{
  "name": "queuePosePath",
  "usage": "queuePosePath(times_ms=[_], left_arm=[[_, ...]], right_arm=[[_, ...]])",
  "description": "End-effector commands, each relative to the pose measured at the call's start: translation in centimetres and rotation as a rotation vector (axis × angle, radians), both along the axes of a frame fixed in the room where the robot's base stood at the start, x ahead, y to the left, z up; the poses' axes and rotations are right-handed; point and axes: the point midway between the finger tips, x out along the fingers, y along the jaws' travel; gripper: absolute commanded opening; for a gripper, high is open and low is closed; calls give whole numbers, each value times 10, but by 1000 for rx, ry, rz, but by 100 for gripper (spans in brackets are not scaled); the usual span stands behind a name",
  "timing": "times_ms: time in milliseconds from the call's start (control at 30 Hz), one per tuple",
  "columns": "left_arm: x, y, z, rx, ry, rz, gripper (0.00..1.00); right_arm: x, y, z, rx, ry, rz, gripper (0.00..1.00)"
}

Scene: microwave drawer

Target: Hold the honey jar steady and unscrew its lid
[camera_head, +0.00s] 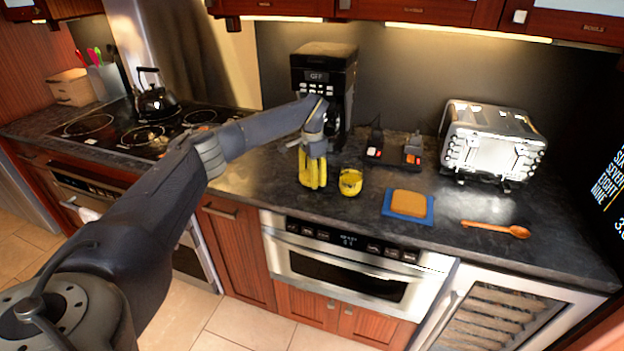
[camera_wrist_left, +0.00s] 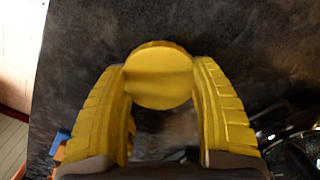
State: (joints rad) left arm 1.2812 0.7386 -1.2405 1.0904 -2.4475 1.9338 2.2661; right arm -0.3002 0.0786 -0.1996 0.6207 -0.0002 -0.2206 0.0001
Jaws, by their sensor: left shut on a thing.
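The honey jar (camera_head: 350,182) is a small yellow jar with a dark marking, standing on the dark counter in front of the coffee maker. My left gripper (camera_head: 312,184) has yellow fingers pointing down and is just left of the jar in the head view. In the left wrist view its fingers (camera_wrist_left: 160,82) are shut on a round yellow disc (camera_wrist_left: 160,75) that looks like the jar's lid. The head view hides this disc behind the fingers. I cannot make out the jar in the wrist view. My right gripper is not in view.
The black coffee maker (camera_head: 324,75) stands behind my left gripper. A blue board (camera_head: 408,217) with bread (camera_head: 408,203), a wooden spoon (camera_head: 497,229) and a toaster (camera_head: 490,140) are to the right. The stove (camera_head: 140,135) with a kettle (camera_head: 156,101) is left. The counter's front strip is clear.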

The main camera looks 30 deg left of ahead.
Motion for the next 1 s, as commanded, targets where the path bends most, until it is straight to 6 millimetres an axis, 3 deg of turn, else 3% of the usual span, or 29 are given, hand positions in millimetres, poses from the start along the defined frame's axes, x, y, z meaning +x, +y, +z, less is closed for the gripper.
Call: queuePosePath(times_ms=[100,533,567,600,733,1000], left_arm=[[0,0,-13,-1,1,1,27],[0,0,-17,-1,1,1,27],[0,0,-17,0,0,1,66],[0,0,-17,0,0,1,70],[0,0,-17,0,0,0,86],[0,0,-16,-1,-1,0,86]], right_arm=[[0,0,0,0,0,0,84],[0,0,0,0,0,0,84],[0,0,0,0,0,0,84],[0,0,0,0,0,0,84],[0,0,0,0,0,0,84],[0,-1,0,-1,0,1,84]])
